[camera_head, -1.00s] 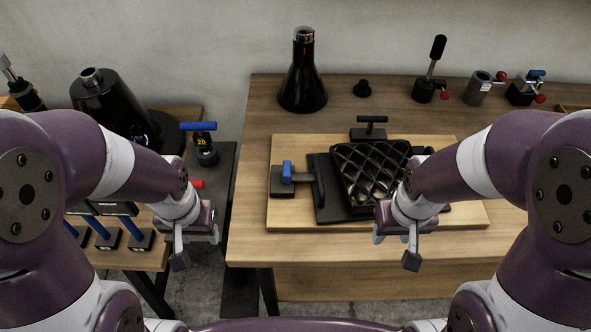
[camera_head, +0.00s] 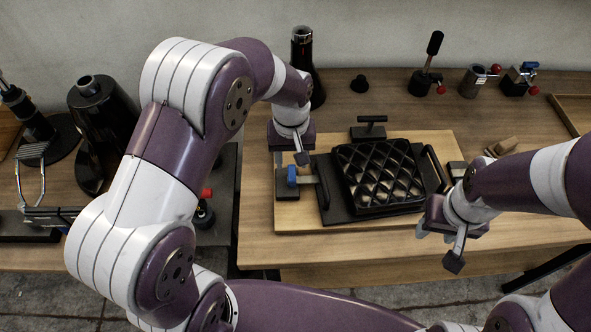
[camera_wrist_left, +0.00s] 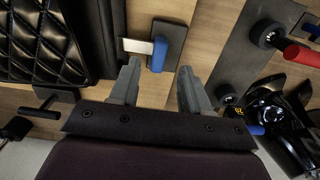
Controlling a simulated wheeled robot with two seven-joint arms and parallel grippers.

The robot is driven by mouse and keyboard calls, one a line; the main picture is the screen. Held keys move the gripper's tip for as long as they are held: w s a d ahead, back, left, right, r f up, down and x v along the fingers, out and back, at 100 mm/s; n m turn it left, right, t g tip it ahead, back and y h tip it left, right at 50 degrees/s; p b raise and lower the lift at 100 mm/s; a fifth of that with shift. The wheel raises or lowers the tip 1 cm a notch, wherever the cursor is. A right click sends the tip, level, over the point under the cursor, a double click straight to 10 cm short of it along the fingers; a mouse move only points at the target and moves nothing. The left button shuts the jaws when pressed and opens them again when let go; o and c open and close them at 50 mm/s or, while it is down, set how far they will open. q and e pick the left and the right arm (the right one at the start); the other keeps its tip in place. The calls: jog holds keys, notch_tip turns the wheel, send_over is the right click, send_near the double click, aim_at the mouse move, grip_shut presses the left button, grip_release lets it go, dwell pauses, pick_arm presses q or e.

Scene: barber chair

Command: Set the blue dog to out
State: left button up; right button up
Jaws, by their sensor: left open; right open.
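The blue dog (camera_head: 292,174) is a small blue block on a dark base at the left edge of the pale wooden board (camera_head: 340,224). In the left wrist view, the blue dog (camera_wrist_left: 158,54) has a pale bar reaching left towards the black quilted cushion (camera_wrist_left: 50,40). My left gripper (camera_head: 291,158) is open and empty, just behind and above the dog in the head view. In the left wrist view its fingertips (camera_wrist_left: 158,72) point towards the dog, one to each side; contact does not show. My right gripper (camera_head: 438,246) is open and empty near the table's front edge.
The quilted cushion (camera_head: 381,177) sits on a black plate with handles beside the dog. A black T-handle (camera_head: 369,128) stands behind it. A dark flask (camera_head: 303,60) is behind my left arm. Lever fixtures (camera_head: 428,76) stand at the back right.

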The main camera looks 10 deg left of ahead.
aim_at(292, 175)
pick_arm(q)
notch_tip(292, 175, down, 7)
jog(key=shift+w+f+p, duration=0.1)
jog(key=shift+p, duration=0.2)
jog(key=shift+c, duration=0.3)
grip_shut()
jog(key=a, duration=0.2)
jog(key=s+a+p, duration=0.1)
jog(key=a, duration=0.1)
jog(key=shift+s+a, duration=0.1)
jog(key=shift+a, duration=0.3)
jog(key=shift+d, duration=0.1)
jog(key=shift+o, duration=0.3)
grip_release()
jog(key=shift+a, duration=0.25)
jog(key=shift+d+r, duration=0.1)
jog(key=shift+r, duration=0.2)
notch_tip(292, 175, up, 12)
jog(key=b, duration=0.1)
jog(key=shift+r, duration=0.15)
